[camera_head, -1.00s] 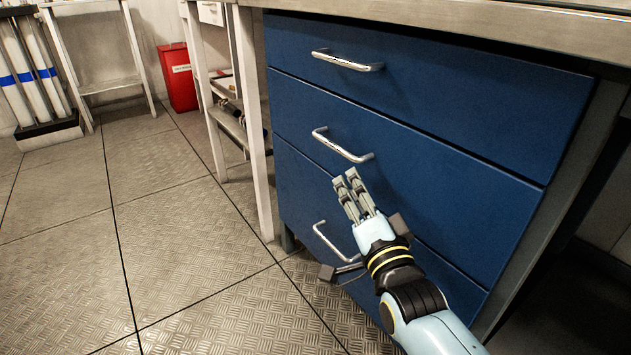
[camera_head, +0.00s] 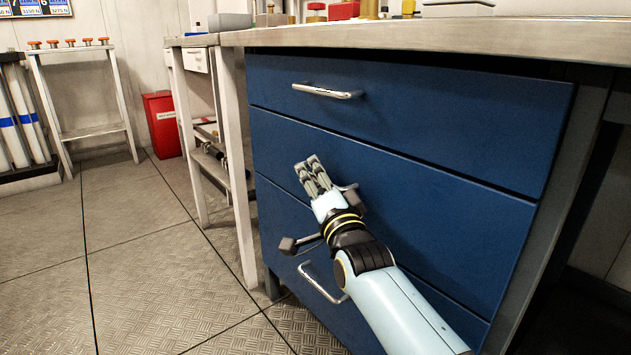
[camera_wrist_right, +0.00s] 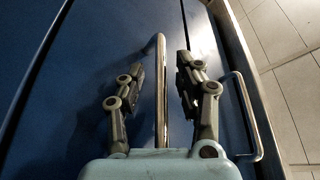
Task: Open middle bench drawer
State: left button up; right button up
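The middle bench drawer (camera_head: 420,200) is a blue front between two others, flush with them. My right gripper (camera_head: 308,163) is in front of it and hides its handle in the head view. In the right wrist view the fingers of the right gripper (camera_wrist_right: 150,80) are apart. A metal bar handle (camera_wrist_right: 160,95) runs between them, with a visible gap on each side. It appears to be the middle drawer's handle. Whether the fingertips reach past the bar is hard to tell. My left gripper is not in view.
The top drawer handle (camera_head: 327,92) is above my gripper and the bottom drawer handle (camera_head: 320,283) is below it; a second handle (camera_wrist_right: 250,115) shows in the wrist view. A grey worktop (camera_head: 430,38) overhangs the drawers. Floor at left is clear up to a red bin (camera_head: 163,124).

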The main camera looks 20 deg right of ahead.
jog(key=shift+c, duration=0.3)
grip_shut()
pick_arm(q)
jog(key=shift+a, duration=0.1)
